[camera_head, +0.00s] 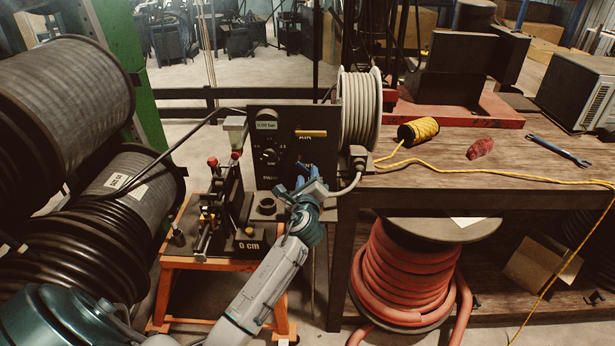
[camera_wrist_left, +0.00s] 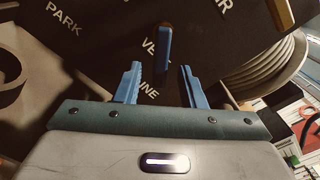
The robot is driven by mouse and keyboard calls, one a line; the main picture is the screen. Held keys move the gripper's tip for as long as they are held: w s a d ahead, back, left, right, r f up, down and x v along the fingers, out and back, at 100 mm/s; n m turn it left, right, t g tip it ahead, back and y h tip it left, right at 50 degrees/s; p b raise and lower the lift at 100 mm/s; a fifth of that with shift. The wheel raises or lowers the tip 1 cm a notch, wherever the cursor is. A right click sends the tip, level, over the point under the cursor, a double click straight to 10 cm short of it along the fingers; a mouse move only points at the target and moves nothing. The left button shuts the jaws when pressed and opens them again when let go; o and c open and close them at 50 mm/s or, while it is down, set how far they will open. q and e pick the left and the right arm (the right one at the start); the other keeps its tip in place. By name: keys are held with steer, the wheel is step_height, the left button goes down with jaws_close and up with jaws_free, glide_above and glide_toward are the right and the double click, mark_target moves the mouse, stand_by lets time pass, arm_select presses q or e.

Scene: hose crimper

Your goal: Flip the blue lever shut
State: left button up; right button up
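The blue lever (camera_wrist_left: 165,48) shows in the wrist view as a narrow dark-blue bar with a brownish end, on the black panel (camera_head: 291,145). It stands roughly upright in that picture, over partly hidden white lettering. My left gripper (camera_head: 300,184) is at the lower right of the panel in the head view. In the wrist view its two blue fingers (camera_wrist_left: 160,72) are spread apart, with the lever ahead of and between them; neither finger visibly touches it. In the head view I cannot separate the lever from the gripper. My right gripper is out of view.
The panel also has a yellow handle (camera_head: 311,133), a round dial (camera_head: 269,156) and a small display (camera_head: 267,125). A pale hose reel (camera_head: 361,112) stands close at its right. A crimping device (camera_head: 222,205) on an orange stand (camera_head: 202,263) is left of my forearm.

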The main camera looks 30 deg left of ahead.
arm_select(q)
steer(key=shift+w, duration=0.1)
jaws_close()
stand_by(0.3)
steer(key=shift+w+d+r+n+b, duration=0.15)
steer(key=shift+r+n+b, duration=0.35)
steer(key=shift+n, duration=1.1)
steer(key=shift+w+d+r+n+b, duration=0.15)
steer(key=shift+r+n+b, duration=0.3)
steer(key=shift+n, duration=1.15)
steer(key=shift+d+r+n+b, duration=0.2)
steer(key=shift+r+n+b, duration=0.3)
steer(key=shift+n, duration=1.1)
jaws_free()
